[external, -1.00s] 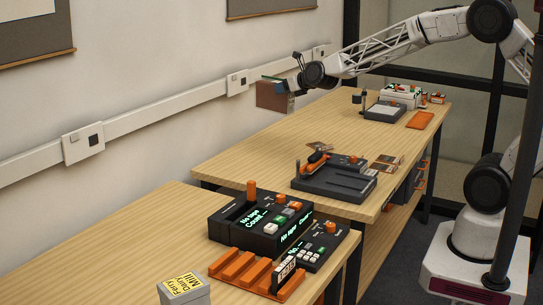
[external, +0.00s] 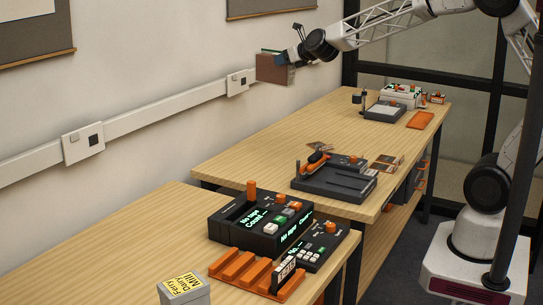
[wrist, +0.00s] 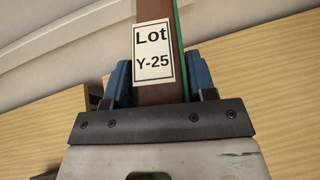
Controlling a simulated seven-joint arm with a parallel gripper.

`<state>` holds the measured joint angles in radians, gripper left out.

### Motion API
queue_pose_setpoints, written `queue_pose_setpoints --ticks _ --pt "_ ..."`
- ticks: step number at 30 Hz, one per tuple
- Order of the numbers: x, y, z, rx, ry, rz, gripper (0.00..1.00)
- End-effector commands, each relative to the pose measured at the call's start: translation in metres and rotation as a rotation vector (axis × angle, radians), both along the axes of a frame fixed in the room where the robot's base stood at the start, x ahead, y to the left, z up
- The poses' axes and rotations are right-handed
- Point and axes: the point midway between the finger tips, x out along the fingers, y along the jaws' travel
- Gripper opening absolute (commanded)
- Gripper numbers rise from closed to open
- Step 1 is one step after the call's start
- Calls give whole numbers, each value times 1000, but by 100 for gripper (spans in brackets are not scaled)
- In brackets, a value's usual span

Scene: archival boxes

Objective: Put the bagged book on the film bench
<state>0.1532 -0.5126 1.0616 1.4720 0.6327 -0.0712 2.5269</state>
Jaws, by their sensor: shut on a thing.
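A brown block with a green edge (external: 275,69), which looks like a book, hangs in the air above the far part of the long bench, in front of the wall. My gripper (external: 296,59) is shut on it. In the wrist view the blue fingers press both sides of the brown book (wrist: 175,45), which bears a white label reading "Lot Y-25". I cannot tell whether a bag covers it. The wooden bench (external: 262,158) holds a dark machine with an orange lever (external: 332,184); I cannot tell if this is the film bench.
A nearer bench (external: 130,235) carries a black "No tape" counter (external: 260,224), an orange rack (external: 240,270) and a grey "Dairy Mill" box (external: 183,291). A grey tray device (external: 385,111) and an orange tray (external: 420,120) stand at the far end. The middle bench's left part is clear.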

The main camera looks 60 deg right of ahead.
Motion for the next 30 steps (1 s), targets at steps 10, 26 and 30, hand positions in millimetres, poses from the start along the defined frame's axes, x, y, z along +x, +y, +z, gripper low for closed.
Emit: queue_pose_setpoints --ticks 10,26,30 --pt "3 6 3 1 -1 16 9" --pt "10 22 0 0 -3 61 9" --pt "14 32 -2 0 -2 88 9"
